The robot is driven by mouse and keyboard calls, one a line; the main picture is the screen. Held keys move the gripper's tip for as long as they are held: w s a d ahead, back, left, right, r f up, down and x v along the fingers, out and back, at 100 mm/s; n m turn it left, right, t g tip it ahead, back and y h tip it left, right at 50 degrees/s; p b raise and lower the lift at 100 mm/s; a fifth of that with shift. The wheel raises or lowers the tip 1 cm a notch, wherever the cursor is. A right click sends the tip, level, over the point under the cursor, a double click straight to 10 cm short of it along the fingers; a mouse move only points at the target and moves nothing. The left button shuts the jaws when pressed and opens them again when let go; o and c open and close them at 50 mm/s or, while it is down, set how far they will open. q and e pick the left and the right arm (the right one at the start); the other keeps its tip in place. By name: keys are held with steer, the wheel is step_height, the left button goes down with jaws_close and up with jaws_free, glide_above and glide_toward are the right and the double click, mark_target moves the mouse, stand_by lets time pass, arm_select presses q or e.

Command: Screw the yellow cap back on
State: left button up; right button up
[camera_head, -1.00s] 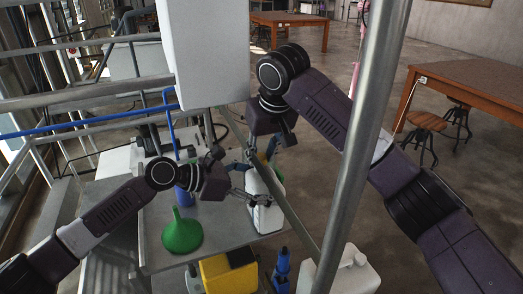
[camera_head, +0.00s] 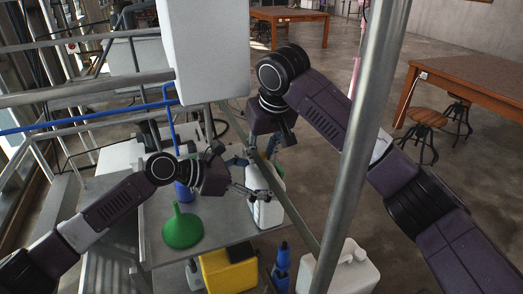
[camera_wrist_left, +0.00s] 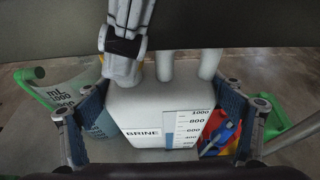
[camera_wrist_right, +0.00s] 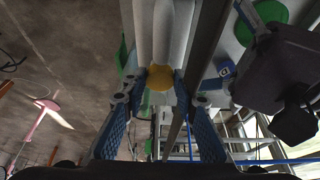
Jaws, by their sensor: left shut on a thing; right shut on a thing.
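A white jug (camera_head: 267,212) labelled BRINE stands at the right edge of the grey table. My left gripper (camera_head: 262,192) is shut on it, and the jug (camera_wrist_left: 150,105) shows between the blue finger pads in the left wrist view. My right gripper (camera_head: 262,160) reaches down from above the jug. In the right wrist view the yellow cap (camera_wrist_right: 160,79) lies between its blue fingertips, and the gripper is shut on it. The cap is above the jug's top; its contact with the neck is hidden.
A green funnel (camera_head: 182,230) stands on the table (camera_head: 215,228), left of the jug. A yellow container (camera_head: 226,272), a blue bottle (camera_head: 282,268) and another white jug (camera_head: 345,273) are in front. A metal post (camera_head: 362,130) and a white box (camera_head: 207,50) stand close to my arms.

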arm_select(q)
steer(key=c, duration=0.7)
arm_select(e)
steer(key=m, duration=0.1)
steer(key=m+h, duration=0.1)
steer(key=m, duration=0.1)
steer(key=shift+s+a+f, duration=0.1)
steer(key=shift+a, duration=0.2)
steer(key=m+h, duration=0.1)
steer(key=m, duration=0.2)
steer(key=shift+a+m+h, duration=0.1)
steer(key=shift+m+h, duration=0.3)
steer(key=o, duration=0.8)
arm_select(q)
steer(key=shift+s+d+r, duration=0.1)
steer(key=shift+s+d, duration=0.15)
arm_select(e)
steer(key=r, duration=0.5)
steer(key=shift+d+r, duration=0.2)
steer(key=shift+d, duration=0.05)
arm_select(q)
steer(key=shift+r, duration=0.1)
arm_select(e)
steer(key=shift+s+f, duration=0.1)
